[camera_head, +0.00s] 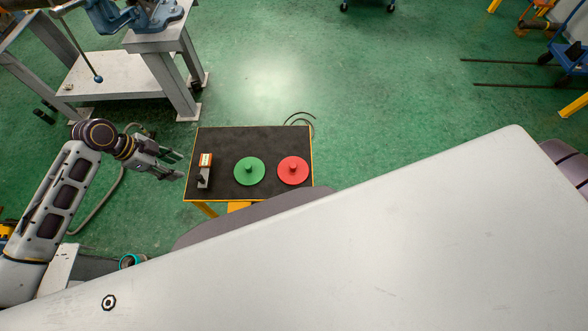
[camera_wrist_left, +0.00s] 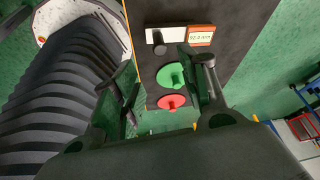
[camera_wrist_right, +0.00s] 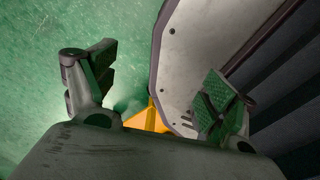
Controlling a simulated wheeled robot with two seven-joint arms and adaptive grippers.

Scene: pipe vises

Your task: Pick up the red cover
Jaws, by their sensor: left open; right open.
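The red cover (camera_head: 293,171) is a round disc with a small raised knob. It lies on the right part of a small black-topped table (camera_head: 225,143), and it also shows in the left wrist view (camera_wrist_left: 171,102). A green cover (camera_head: 249,171) of the same shape lies just to its left. My left gripper (camera_head: 178,166) is open and empty, just left of the table's left edge and apart from both covers. My right gripper (camera_wrist_right: 155,85) shows only in its own wrist view, open and empty, with no cover in that view.
A small device with an orange-framed display (camera_head: 206,160) stands at the table's left end; its display shows in the left wrist view (camera_wrist_left: 201,36). A grey workbench (camera_head: 120,75) with a blue vise (camera_head: 135,17) stands at the upper left. Green floor beyond the table is mostly clear.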

